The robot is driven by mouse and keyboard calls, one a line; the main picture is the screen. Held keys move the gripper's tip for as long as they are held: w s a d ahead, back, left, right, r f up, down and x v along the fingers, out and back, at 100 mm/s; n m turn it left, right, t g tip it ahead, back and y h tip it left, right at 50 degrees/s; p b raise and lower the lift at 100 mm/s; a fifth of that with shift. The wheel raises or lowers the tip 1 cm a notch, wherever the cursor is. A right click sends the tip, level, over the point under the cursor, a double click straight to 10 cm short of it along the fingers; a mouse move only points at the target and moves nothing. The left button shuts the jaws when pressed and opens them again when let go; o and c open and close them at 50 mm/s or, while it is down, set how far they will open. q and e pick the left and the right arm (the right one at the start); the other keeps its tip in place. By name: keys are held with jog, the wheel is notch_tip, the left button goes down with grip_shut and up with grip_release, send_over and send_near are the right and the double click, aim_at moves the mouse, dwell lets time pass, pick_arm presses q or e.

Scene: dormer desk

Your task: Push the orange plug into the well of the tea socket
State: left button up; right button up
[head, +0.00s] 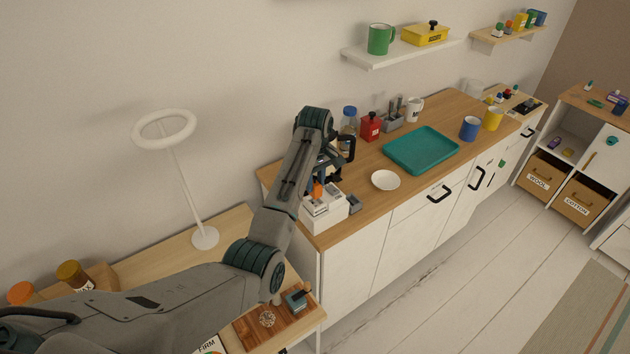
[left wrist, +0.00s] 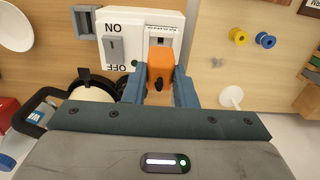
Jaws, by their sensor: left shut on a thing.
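The orange plug (left wrist: 160,68) is between the two fingers of my left gripper (left wrist: 162,92), which is shut on it. In the head view the plug (head: 317,190) shows as a small orange spot under the left gripper (head: 322,178), just above the white socket box (head: 325,210). In the left wrist view the socket box (left wrist: 141,18) has a grey switch (left wrist: 113,48) on the left and a well (left wrist: 160,36) on the right. The plug's front end is close to the well and hides part of it. I cannot tell whether they touch. My right gripper is not in view.
The box stands at the near left end of the wooden counter. A black-handled kettle (head: 345,148) stands close behind the gripper. A white dish (head: 385,180) and a teal tray (head: 421,150) lie to the right. A lamp (head: 205,236) stands on the lower desk.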

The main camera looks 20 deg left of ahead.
aim_at(315, 183)
pick_arm(q)
jog(key=shift+f+b, duration=0.3)
jog(key=shift+f, duration=1.65)
jog(key=o, duration=1)
jog(key=shift+o, duration=0.2)
